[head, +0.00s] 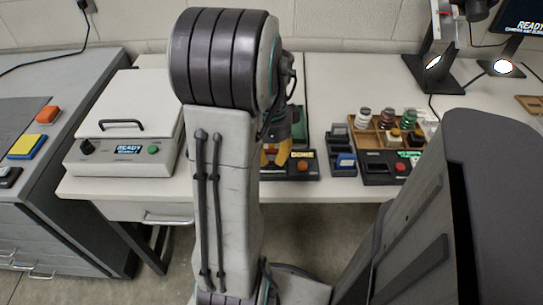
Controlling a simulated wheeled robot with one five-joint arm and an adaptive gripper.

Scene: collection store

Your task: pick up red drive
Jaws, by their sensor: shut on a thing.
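My arm stands upright in the middle of the head view and hides much of the bench behind it. My gripper (273,145) is only partly in view, low behind the arm, close to a black device with a lit "DONE" label (303,155). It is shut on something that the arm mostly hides. Some yellow and red shows there, but I cannot tell what belongs to the held thing. I cannot make out a red drive for sure. A blue drive-like block (345,162) sits in a dark rack (339,140) to the right.
A wooden tray (364,137) holds several small jars. A black box with a red button (386,167) stands before it. At left are a white lidded machine reading "READY" (125,150), and orange (47,114) and yellow-blue (27,146) blocks on a grey cabinet. Lamp stands are behind right.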

